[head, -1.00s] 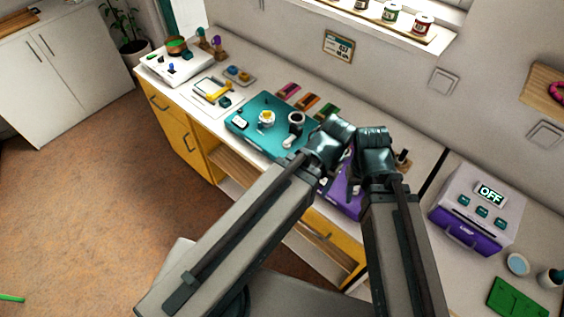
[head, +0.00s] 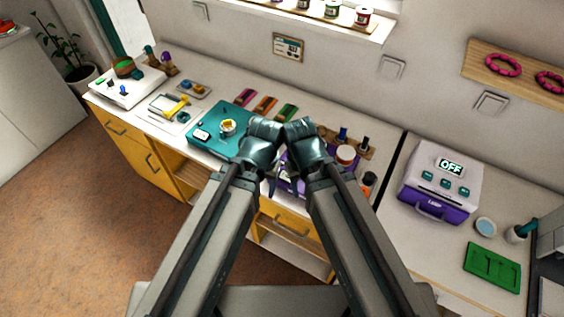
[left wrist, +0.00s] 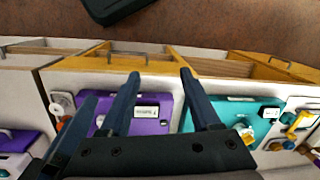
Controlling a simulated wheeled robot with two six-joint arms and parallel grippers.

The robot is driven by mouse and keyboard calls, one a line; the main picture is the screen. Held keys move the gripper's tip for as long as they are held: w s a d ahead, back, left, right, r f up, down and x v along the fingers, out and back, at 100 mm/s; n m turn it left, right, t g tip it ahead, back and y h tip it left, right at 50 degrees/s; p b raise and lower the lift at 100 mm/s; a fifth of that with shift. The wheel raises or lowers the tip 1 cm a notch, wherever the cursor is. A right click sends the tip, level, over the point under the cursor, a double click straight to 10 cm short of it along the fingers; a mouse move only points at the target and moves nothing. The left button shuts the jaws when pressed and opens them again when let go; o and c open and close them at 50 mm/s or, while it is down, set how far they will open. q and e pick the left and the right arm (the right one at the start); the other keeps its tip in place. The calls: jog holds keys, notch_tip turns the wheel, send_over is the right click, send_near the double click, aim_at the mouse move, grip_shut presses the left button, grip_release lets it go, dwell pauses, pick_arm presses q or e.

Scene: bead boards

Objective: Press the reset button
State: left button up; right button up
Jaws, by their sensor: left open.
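I cannot make out a control labelled reset. The grey and purple lamp unit (head: 440,180) at the right has a display (head: 452,167) reading OFF and several small teal buttons (head: 445,184). A purple board (left wrist: 165,126) with a white label lies beneath my grippers; they hide most of it in the head view. A teal board (head: 206,133) lies to its left. My left gripper (left wrist: 160,73) is open and empty, its fingers apart over the counter front by the purple board. My right gripper (head: 296,186) is close beside it, its jaws mostly hidden.
Bottles and a white-lidded jar (head: 345,155) stand behind the purple board. A green tray (head: 493,266) and a small round dish (head: 485,226) lie at the right. A white board (head: 128,88) with a blue knob is far left. The counter before the lamp unit is clear.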

pick_arm(q)
jog(key=shift+w, duration=0.1)
jog(key=shift+c, duration=0.9)
jog(key=w+d+r+t+h, duration=0.1)
jog(key=w, duration=0.4)
jog(key=w+d+m+t+h+p, duration=0.1)
jog(key=w, duration=0.4)
jog(key=w+d+r+m+t, duration=0.1)
jog(key=w+d, duration=0.1)
jog(key=w, duration=0.3)
jog(key=shift+w+r+h+p, duration=0.3)
jog(key=shift+w+h+p, duration=0.1)
grip_shut()
